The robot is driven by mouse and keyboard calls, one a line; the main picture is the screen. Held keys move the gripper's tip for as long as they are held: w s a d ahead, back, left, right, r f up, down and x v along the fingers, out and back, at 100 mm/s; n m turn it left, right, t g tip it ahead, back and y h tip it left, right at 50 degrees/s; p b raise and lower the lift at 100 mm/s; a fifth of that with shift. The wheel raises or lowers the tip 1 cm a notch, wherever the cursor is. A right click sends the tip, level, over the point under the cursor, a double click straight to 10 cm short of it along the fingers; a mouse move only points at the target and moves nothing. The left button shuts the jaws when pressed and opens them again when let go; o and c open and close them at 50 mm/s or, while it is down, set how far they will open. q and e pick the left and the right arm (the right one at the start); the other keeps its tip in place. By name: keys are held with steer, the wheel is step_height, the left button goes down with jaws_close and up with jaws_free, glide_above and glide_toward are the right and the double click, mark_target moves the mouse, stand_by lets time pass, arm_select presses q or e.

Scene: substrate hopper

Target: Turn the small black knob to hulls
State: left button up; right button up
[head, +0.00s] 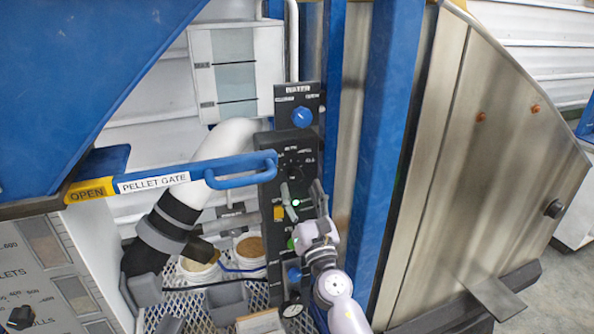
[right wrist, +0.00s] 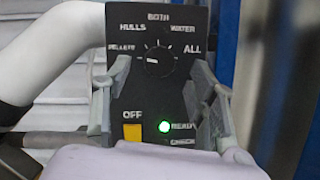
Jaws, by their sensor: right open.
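The small black knob (right wrist: 158,60) sits on a black panel in the right wrist view, ringed by the labels PELLETS, HULLS, BOTH, WATER and ALL. A short white mark on it seems to point left, towards the PELLETS side. In the head view the knob (head: 295,173) is small and dark on the same panel. My right gripper (head: 303,192) is open and empty, just in front of the panel and a little below the knob. In the right wrist view its fingers (right wrist: 160,88) stand either side of the panel, apart from the knob. My left gripper is not in view.
Below the knob are a yellow OFF button (right wrist: 132,132) and a lit green READY lamp (right wrist: 164,127). A blue knob (head: 302,117) is above. The blue PELLET GATE handle (head: 240,180) reaches across to the panel's left side. A blue post (head: 385,130) stands to the right.

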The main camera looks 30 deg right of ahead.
mark_target(296, 178)
steer(key=x, duration=0.4)
steer(key=shift+w+p, duration=0.1)
steer(key=shift+p, duration=0.25)
steer(key=shift+c, duration=0.3)
steer(key=c, duration=1.1)
steer(key=shift+m, duration=0.4)
steer(key=m+h, duration=0.1)
steer(key=m, duration=0.1)
steer(key=m+g+h+p, duration=0.1)
steer(key=m, duration=0.1)
steer(key=shift+r+m+g, duration=0.1)
steer(key=shift+m+g, duration=0.2)
steer(key=shift+m+g+h+p, duration=0.3)
steer(key=shift+m+g+h, duration=0.2)
steer(key=shift+m, duration=0.8)
steer(key=shift+m+g+h+p, duration=0.3)
steer(key=shift+m+g+h, duration=0.15)
steer(key=shift+m, duration=0.85)
